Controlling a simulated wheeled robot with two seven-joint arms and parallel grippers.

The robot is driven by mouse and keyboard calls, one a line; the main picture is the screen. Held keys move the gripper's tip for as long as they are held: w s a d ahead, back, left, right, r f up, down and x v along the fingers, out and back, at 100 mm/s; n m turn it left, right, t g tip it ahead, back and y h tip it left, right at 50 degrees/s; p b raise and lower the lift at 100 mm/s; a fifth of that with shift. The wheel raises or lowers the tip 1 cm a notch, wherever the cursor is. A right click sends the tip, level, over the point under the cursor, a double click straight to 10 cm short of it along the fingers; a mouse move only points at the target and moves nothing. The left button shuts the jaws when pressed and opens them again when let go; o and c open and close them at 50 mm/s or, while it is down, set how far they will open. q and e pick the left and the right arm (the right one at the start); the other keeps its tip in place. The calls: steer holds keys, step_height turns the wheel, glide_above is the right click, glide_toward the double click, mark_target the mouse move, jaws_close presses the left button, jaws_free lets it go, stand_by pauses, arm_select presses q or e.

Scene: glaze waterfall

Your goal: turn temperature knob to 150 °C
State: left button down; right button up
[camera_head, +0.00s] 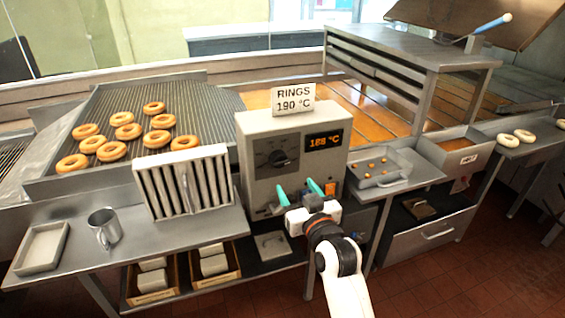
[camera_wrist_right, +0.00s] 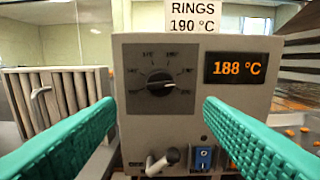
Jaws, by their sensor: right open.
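The temperature knob (camera_head: 277,158) is a black dial on a dark plate on the grey control box (camera_head: 256,190). The orange display (camera_wrist_right: 234,68) reads 188 °C. My right gripper (camera_head: 299,192) is open, with two green fingers in front of the box, below the knob in the head view and apart from it. My left gripper is not in view.
A sign (camera_head: 293,99) on the box reads RINGS 190 °C. Below the knob are a metal lever (camera_wrist_right: 162,162) and a blue switch (camera_wrist_right: 203,158). A slatted metal rack (camera_head: 185,181) stands left of the box; a tray of small pieces (camera_head: 379,181) sits right.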

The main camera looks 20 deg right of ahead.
mark_target(282, 165)
steer(key=w+p, duration=0.2)
steer(key=w, duration=0.8)
steer(key=shift+w+a+f, duration=0.1)
steer(key=shift+w, duration=0.2)
steer(key=shift+c, duration=0.3)
steer(key=c, duration=0.9)
